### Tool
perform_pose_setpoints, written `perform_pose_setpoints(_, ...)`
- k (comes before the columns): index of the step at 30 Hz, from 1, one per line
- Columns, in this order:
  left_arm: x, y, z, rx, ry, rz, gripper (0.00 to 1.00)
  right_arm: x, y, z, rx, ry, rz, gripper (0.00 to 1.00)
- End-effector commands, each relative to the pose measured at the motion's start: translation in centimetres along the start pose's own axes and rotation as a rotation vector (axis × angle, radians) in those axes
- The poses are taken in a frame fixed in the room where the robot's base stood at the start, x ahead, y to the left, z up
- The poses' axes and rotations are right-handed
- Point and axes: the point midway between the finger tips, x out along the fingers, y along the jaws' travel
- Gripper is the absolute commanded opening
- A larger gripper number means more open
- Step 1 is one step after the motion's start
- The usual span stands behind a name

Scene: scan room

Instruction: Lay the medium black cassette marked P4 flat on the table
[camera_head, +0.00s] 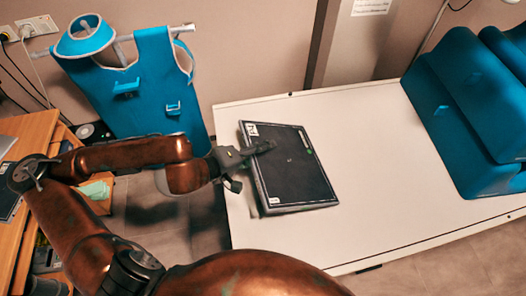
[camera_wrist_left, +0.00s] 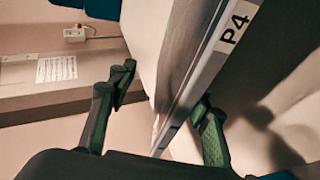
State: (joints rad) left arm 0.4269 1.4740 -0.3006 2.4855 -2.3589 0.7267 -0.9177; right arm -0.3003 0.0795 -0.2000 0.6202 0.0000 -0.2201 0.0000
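The black cassette (camera_head: 290,170) is at the left end of the white table (camera_head: 370,130), dark face up, with pale labels at its corners. It looks flat or nearly so; I cannot tell whether its left edge touches the table. The P4 label (camera_wrist_left: 233,28) shows in the left wrist view. My left gripper (camera_head: 250,168) is at the cassette's left edge, one finger over the dark face and the other beside the edge. In the left wrist view, its fingers (camera_wrist_left: 160,110) are spread, with a gap between one finger and the cassette. My right gripper is out of view.
Blue padded blocks (camera_head: 465,110) stand at the table's right end. A blue apron (camera_head: 140,85) hangs on a rack behind the left side. A wooden desk (camera_head: 30,140) is at far left. The table's middle is clear.

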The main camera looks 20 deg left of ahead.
Motion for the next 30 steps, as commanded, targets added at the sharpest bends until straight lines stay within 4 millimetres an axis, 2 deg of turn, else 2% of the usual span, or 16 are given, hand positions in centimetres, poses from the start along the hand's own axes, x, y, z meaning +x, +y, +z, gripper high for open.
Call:
perform_pose_setpoints(9, 0.0, 0.1, 0.0, 0.001, 0.000, 0.002, 0.65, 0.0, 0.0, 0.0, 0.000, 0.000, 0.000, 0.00)
perform_pose_setpoints(19, -0.2, 0.3, -0.1, 0.001, 0.002, -0.001, 0.65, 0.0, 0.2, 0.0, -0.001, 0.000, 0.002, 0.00)
perform_pose_setpoints(23, -0.9, 1.9, -0.5, 0.003, 0.003, 0.002, 0.65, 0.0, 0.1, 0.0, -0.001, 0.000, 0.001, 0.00)
perform_pose_setpoints(30, -2.9, 6.1, -1.4, 0.004, 0.003, 0.004, 0.65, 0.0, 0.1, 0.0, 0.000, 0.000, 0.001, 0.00)
